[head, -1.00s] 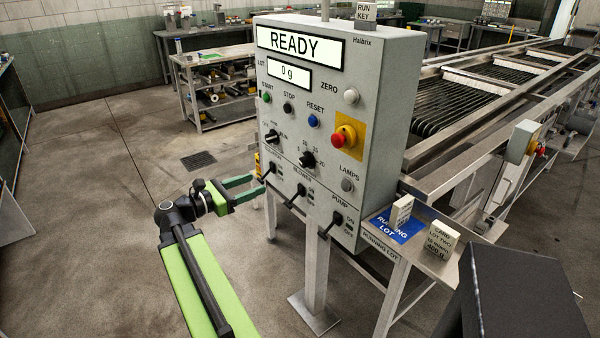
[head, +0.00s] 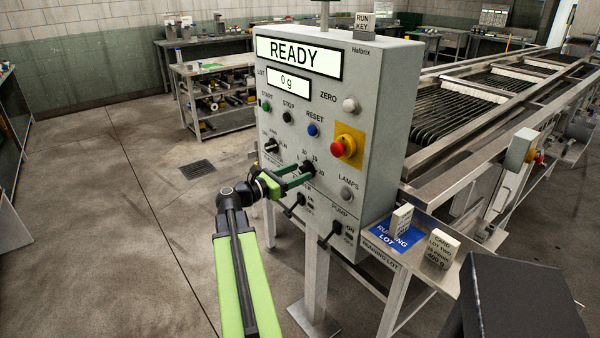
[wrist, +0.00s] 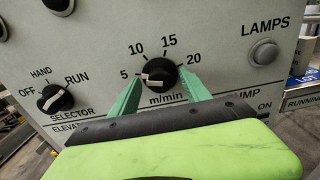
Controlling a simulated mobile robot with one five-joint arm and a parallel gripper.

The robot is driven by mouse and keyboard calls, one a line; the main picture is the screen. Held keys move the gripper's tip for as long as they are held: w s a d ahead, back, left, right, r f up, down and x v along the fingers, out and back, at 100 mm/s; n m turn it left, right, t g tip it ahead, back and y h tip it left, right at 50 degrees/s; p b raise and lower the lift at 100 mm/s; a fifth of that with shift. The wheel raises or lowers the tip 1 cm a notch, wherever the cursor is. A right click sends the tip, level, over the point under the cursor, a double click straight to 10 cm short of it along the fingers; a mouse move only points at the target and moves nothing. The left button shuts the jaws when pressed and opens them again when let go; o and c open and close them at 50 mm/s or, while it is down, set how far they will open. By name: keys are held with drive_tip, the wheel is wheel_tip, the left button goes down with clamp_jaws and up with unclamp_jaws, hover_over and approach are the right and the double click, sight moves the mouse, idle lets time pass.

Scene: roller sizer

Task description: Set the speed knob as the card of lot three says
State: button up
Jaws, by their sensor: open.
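The speed knob (wrist: 158,77) is black with a white pointer, which points left toward the 5 on its m/min scale. It also shows on the grey panel in the head view (head: 308,167). My gripper (wrist: 162,80) is open, its green fingertips on either side of the knob; whether they touch it I cannot tell. My gripper also shows at the knob in the head view (head: 303,172). A card (head: 401,219) stands on the blue running-lot patch; its text is unreadable. A second card (head: 437,251) reads lot two and 400 g; its speed line is unclear.
The selector knob (wrist: 55,98) is left of the speed knob, its pointer toward RUN. The lamps button (wrist: 264,52) is to the right. A red stop button (head: 343,147) sits above right. Lever switches (head: 330,232) are below. The display (head: 299,57) reads READY.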

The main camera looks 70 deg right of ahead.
drive_tip(key=shift+s+d, duration=0.35)
drive_tip(key=shift+d, duration=0.2)
